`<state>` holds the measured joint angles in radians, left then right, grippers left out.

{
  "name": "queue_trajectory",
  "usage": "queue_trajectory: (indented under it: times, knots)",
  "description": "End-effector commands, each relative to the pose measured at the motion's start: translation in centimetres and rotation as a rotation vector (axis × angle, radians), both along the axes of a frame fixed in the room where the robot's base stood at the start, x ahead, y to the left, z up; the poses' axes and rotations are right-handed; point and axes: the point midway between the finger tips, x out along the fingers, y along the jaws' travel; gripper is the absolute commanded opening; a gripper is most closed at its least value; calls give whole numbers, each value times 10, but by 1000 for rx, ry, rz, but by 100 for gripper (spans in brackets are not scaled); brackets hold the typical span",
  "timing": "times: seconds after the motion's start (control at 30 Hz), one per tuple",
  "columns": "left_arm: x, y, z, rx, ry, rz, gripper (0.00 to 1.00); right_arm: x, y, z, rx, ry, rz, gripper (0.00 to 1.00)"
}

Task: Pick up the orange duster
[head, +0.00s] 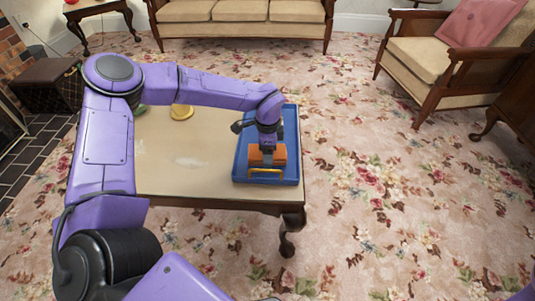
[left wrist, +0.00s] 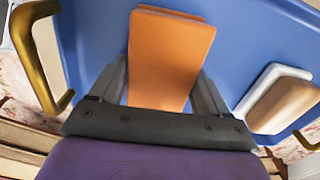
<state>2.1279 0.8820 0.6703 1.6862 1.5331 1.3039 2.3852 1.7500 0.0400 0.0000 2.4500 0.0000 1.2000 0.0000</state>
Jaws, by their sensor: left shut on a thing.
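The orange duster (head: 280,155) is a flat, blocky orange piece at the blue tray (head: 292,125) on the right end of the low table. My left gripper (head: 267,147) points down at it and is shut on it. In the left wrist view the duster (left wrist: 170,50) sits between the two fingers, with the blue tray (left wrist: 95,40) behind it. I cannot tell whether the duster touches the tray floor. My right gripper is out of view.
A white and brown block (left wrist: 285,103) lies in the tray beside the duster. The tray has a gold handle (head: 265,171) at its near end. A yellow round thing (head: 181,112) stands at the back of the table (head: 175,185).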

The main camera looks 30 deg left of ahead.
Motion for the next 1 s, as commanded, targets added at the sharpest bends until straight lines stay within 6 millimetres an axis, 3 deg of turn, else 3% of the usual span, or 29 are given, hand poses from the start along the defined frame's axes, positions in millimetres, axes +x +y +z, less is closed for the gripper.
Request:
queue_trajectory:
  times: [0.17,0.37,0.6,0.8,1.0]
  knots:
    - [0,0,6,0,-1,0,46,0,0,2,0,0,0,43]
    - [0,0,38,0,-4,1,46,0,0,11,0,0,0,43]
    - [-60,11,104,-6,-7,2,46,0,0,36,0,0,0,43]
    - [-114,19,126,-7,-6,0,46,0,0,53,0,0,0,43]
    - [-134,24,131,-2,-2,1,46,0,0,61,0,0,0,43]
